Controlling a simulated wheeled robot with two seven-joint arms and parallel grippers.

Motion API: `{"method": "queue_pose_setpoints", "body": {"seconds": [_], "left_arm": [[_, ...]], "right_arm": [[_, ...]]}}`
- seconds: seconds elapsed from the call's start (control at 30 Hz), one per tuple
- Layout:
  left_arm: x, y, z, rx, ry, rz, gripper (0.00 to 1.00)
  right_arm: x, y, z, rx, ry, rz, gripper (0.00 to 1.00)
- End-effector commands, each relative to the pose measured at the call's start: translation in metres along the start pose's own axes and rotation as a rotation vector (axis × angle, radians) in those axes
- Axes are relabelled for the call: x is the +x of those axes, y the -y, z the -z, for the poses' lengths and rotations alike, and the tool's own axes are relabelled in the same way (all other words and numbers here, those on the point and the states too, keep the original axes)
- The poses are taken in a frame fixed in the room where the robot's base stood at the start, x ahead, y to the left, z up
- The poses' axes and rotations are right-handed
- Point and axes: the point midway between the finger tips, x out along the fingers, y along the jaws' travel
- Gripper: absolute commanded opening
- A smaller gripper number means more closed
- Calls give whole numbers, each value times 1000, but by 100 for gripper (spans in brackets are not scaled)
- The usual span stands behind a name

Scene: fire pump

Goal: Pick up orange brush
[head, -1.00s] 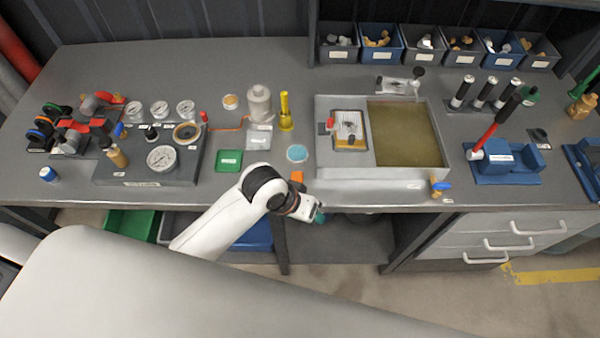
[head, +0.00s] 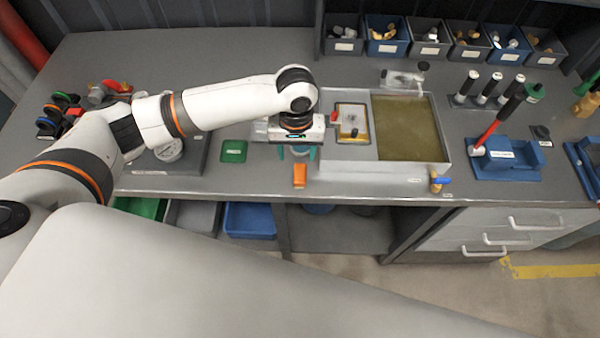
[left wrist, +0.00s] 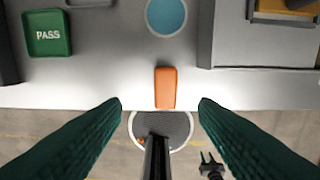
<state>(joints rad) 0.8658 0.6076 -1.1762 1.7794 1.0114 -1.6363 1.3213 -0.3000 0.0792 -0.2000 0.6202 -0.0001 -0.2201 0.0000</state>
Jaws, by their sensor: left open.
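The orange brush (head: 300,174) lies at the front edge of the grey bench, left of the raised tray. In the left wrist view its orange part (left wrist: 165,88) points toward the bench edge, centred ahead of the fingers. My left gripper (head: 297,152) points down above the bench around the brush's far end, with teal fingers apart. In the left wrist view the fingers (left wrist: 160,104) are open on either side of the brush's line, with nothing between them touching. Whether a dark bar below the orange part belongs to the brush, I cannot tell.
A green PASS pad (head: 234,151) lies left of the gripper. A blue disc (left wrist: 166,15) lies behind the brush. The grey tray (head: 385,172) stands close on the right. Open bins (head: 250,221) sit below the bench edge.

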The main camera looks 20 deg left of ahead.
Motion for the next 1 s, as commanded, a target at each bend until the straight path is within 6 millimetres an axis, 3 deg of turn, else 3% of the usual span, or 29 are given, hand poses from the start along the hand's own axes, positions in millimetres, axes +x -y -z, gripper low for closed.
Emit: {"method": "queue_pose_setpoints", "body": {"seconds": [0.2, 0.43, 0.7, 1.0], "left_arm": [[34, 1, 0, 0, -1, -1, 55], [50, 3, 1, 3, 0, 0, 55], [89, 7, 2, 3, 0, 0, 55], [94, 7, 2, 4, 2, 2, 55]], "right_arm": [[-10, -1, -1, 0, 0, -1, 36], [-18, -1, -2, 0, 0, -1, 36], [-30, 0, -3, 0, 0, -1, 36], [-30, 0, -3, 0, 0, -1, 36]]}}
